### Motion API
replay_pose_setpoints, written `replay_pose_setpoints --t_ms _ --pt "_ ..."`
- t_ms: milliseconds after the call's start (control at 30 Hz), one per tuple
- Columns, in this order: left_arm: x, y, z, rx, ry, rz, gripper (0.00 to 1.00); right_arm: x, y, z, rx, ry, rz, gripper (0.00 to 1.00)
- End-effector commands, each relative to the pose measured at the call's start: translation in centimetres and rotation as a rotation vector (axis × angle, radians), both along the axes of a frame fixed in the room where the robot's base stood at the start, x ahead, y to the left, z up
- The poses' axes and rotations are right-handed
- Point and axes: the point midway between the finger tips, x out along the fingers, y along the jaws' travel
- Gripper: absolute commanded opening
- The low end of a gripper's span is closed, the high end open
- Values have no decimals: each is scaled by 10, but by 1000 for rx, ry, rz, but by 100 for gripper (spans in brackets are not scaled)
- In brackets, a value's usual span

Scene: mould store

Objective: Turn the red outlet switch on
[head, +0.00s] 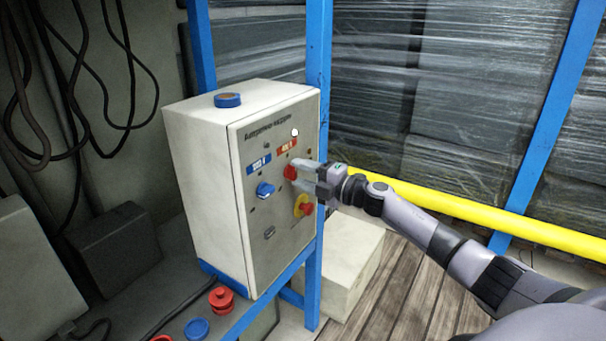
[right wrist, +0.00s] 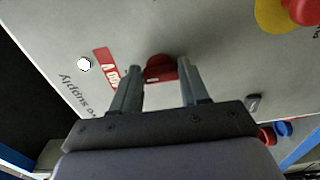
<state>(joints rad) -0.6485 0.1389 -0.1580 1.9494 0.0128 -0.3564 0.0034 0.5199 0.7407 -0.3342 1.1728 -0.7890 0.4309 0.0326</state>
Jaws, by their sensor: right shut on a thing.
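The red outlet switch (head: 290,172) is a round red knob on the front panel of a pale control box (head: 212,190), below a red label (head: 287,147). My right gripper (head: 296,174) reaches it from the right, its two fingers on either side of the knob. The red knob (right wrist: 160,68) also shows in the right wrist view, between the fingers of the right gripper (right wrist: 161,66), which is shut on it. A white round lamp (head: 295,132) sits above the red label. I cannot read the knob's position. My left gripper is not in view.
A blue knob (head: 265,190) sits left of the red one under a blue label (head: 259,164). A red emergency button on yellow (head: 303,206) is just below my gripper. A blue post (head: 318,70) and a yellow rail (head: 460,206) stand nearby.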

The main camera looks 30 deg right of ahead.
Motion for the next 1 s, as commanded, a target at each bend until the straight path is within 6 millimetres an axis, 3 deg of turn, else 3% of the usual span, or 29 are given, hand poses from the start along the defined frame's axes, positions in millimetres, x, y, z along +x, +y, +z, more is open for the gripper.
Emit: replay_pose_setpoints --t_ms 33,67,133,567,1000 --pt "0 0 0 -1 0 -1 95 0 0 0 5 2 -1 14" --pt "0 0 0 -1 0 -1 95 0 0 0 5 2 -1 48" --pt "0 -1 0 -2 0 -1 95 0 0 0 5 2 -1 70" --pt "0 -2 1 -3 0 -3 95 -6 -3 0 0 0 -1 70" --pt "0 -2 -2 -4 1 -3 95 -53 -22 -2 1 3 -1 70"
